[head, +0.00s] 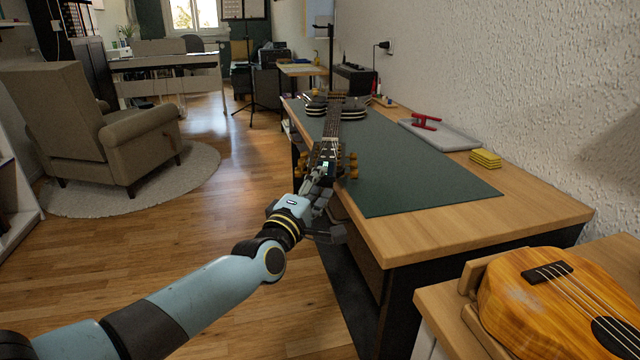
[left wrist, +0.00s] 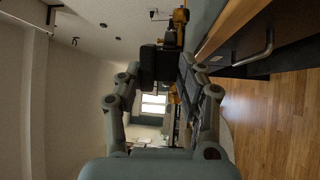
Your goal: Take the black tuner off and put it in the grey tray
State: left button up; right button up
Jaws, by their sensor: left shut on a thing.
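The black tuner (head: 327,165), its small screen lit green, is at the headstock of the guitar (head: 331,125); I cannot tell whether it is still clipped on. My left gripper (head: 320,178) is shut on the tuner at the near end of the headstock. In the left wrist view the dark block of the tuner (left wrist: 157,66) sits between the fingers of my left gripper (left wrist: 165,82), with gold tuning pegs (left wrist: 181,18) close by. The grey tray (head: 455,140) lies on the right of the desk. My right gripper is not in view.
A red object (head: 426,121) is at the tray's left part. Yellow sponges or blocks (head: 485,158) lie in front of the tray. The green mat (head: 400,175) is clear between guitar and tray. A ukulele (head: 560,300) rests at the lower right.

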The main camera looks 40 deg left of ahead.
pick_arm(q)
jog(key=shift+s+d+r, duration=0.1)
jog(key=shift+s+d, duration=0.35)
jog(key=shift+s, duration=0.35)
jog(key=shift+s+d, duration=0.1)
jog(key=shift+s, duration=0.15)
jog(key=shift+s+d+f+p, duration=0.2)
jog(key=shift+s+d, duration=0.2)
jog(key=shift+s, duration=0.3)
jog(key=shift+s+d+f+p, duration=0.15)
jog(key=shift+s+d, duration=0.3)
jog(key=shift+s, duration=0.25)
jog(key=shift+s+d+f+p, duration=0.1)
jog(key=shift+s+d+p, duration=0.1)
jog(key=shift+s+d, duration=0.35)
jog(key=shift+s+a, duration=0.1)
jog(key=shift+a, duration=0.05)
